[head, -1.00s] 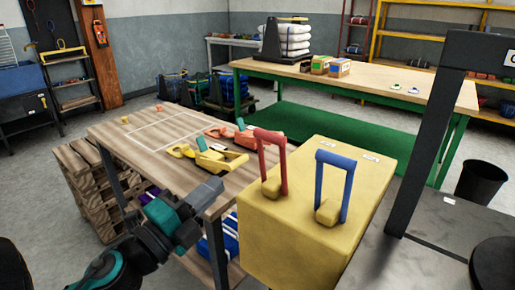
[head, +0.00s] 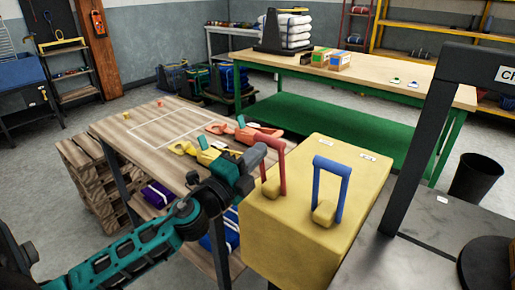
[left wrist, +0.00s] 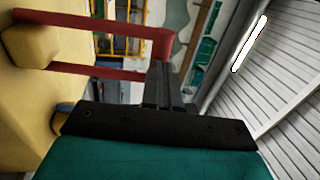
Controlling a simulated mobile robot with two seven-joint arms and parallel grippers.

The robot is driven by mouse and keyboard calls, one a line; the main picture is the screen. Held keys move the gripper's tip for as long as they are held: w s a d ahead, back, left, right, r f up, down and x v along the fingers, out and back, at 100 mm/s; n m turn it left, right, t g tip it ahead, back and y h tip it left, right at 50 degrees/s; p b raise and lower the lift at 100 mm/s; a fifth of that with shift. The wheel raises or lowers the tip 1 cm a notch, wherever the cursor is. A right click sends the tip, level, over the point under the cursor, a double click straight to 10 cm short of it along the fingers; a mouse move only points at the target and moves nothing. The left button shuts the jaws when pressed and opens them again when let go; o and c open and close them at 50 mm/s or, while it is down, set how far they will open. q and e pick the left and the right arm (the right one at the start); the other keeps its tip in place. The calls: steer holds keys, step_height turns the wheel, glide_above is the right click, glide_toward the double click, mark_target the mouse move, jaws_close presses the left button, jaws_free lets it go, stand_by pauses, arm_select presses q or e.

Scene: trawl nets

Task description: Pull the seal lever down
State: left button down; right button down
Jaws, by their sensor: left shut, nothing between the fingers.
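A yellow box (head: 285,230) carries two upright U-shaped levers, one red (head: 282,172) and one blue (head: 345,190). The small labels on its top are too small to read, so I cannot tell which is the seal lever. My left gripper (head: 258,155) is shut and empty, close to the left of the red lever's top bar. In the left wrist view, the shut fingers (left wrist: 164,85) are close to the crossbar of the red lever (left wrist: 163,45); I cannot tell whether they touch. My right gripper is not in view.
A wooden table (head: 130,135) with red and yellow tools stands left of the box. A green-framed bench (head: 420,95) stands behind. A dark post (head: 415,150) rises on the right, with a black bin (head: 475,178) beyond it.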

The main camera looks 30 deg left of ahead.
arm_select(q)
steer(key=shift+w, duration=0.3)
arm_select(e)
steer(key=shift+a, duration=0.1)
arm_select(q)
steer(key=shift+r, duration=0.1)
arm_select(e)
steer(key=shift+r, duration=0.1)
